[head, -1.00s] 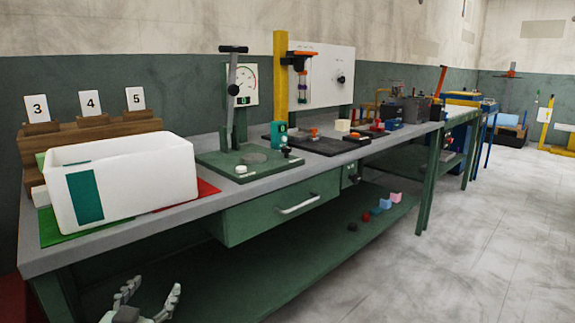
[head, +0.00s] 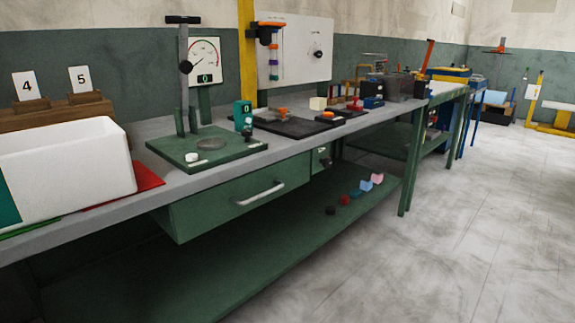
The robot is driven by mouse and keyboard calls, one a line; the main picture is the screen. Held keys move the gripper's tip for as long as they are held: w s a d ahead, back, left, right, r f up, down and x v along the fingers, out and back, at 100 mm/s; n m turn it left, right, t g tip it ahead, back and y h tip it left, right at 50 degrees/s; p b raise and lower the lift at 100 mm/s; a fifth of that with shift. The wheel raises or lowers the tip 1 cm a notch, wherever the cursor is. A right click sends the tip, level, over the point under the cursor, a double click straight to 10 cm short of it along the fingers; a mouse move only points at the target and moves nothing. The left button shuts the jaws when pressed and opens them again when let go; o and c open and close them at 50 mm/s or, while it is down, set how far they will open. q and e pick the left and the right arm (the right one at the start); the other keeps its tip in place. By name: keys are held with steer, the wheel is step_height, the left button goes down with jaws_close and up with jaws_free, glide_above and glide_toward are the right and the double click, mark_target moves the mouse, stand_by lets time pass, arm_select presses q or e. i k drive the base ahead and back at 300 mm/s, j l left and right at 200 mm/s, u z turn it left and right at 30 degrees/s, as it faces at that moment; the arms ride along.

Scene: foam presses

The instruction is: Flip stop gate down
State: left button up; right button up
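I cannot tell for sure which part is the stop gate. Toward the far end of the green workbench (head: 262,205), a tilted red bar (head: 428,54) stands up beside a grey machine (head: 394,88). It is too small to tell whether it is a gate. Neither of my grippers shows in the head view.
A press with a dial (head: 205,62) stands on a green base plate (head: 175,155). A white bin (head: 70,160) is at the left. A yellow post (head: 247,45) and white board (head: 310,50) rise behind. Several small blocks lie on the lower shelf (head: 150,275). The right floor (head: 480,220) is clear.

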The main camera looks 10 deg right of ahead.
mark_target(429, 50)
steer(key=i+l+z, duration=1.1)
steer(key=i+z, duration=0.15)
steer(key=i, duration=0.3)
steer(key=i+z, duration=0.3)
steer(key=i, duration=0.4)
steer(key=i+l, duration=0.1)
steer(key=i, duration=0.75)
steer(key=i+u, duration=0.1)
steer(key=i, duration=0.75)
steer(key=i+l+u, duration=0.15)
steer(key=i+u, duration=0.25)
steer(key=i+l+u, duration=0.4)
steer(key=i, duration=0.15)
steer(key=i+l+u, duration=0.4)
steer(key=z, duration=2.15)
steer(key=i, duration=0.65)
